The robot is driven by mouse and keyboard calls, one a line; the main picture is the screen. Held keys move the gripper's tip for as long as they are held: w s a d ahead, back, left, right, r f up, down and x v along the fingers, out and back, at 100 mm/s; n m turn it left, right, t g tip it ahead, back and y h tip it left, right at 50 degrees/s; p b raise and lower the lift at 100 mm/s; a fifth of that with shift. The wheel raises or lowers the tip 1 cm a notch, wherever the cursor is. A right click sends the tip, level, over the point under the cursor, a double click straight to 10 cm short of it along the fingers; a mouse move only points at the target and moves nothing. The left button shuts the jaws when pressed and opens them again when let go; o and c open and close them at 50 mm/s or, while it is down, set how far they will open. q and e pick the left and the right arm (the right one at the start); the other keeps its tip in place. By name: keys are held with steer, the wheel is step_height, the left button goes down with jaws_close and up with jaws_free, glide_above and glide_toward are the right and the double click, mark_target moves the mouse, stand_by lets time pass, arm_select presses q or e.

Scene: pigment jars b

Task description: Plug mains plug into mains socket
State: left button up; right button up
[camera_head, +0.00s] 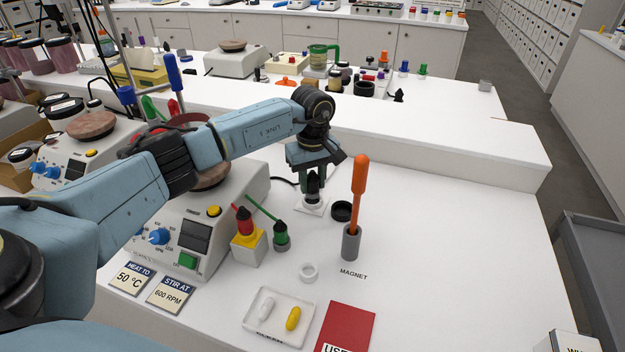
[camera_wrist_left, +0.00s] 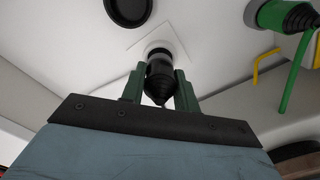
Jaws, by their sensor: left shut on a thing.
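The mains plug (camera_wrist_left: 159,80) is black with a ribbed, tapering back end. My left gripper (camera_head: 313,188) is shut on it, and in the left wrist view the two green fingers (camera_wrist_left: 160,88) flank it. The mains socket (camera_head: 311,206) is a white square plate on the bench; it also shows in the left wrist view (camera_wrist_left: 176,43). The plug's front end is at the round opening of the plate. I cannot tell how deep it sits. My right gripper is in neither view.
A black round cap (camera_head: 342,211) lies right of the socket, near an orange-handled rod in a grey holder (camera_head: 351,243). Left are a green plug (camera_head: 281,235), a red-topped plug on a yellow-and-white block (camera_head: 247,243) and a hotplate (camera_head: 205,225). The bench's right side is clear.

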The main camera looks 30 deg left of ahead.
mark_target(312, 174)
arm_select(q)
steer(key=shift+f+b, duration=0.85)
steer(key=shift+f, duration=0.35)
steer(key=o, duration=1.1)
steer(key=shift+c, duration=0.2)
steer(key=shift+r, duration=0.1)
step_height(312, 174, up, 13)
steer(key=shift+r, duration=0.15)
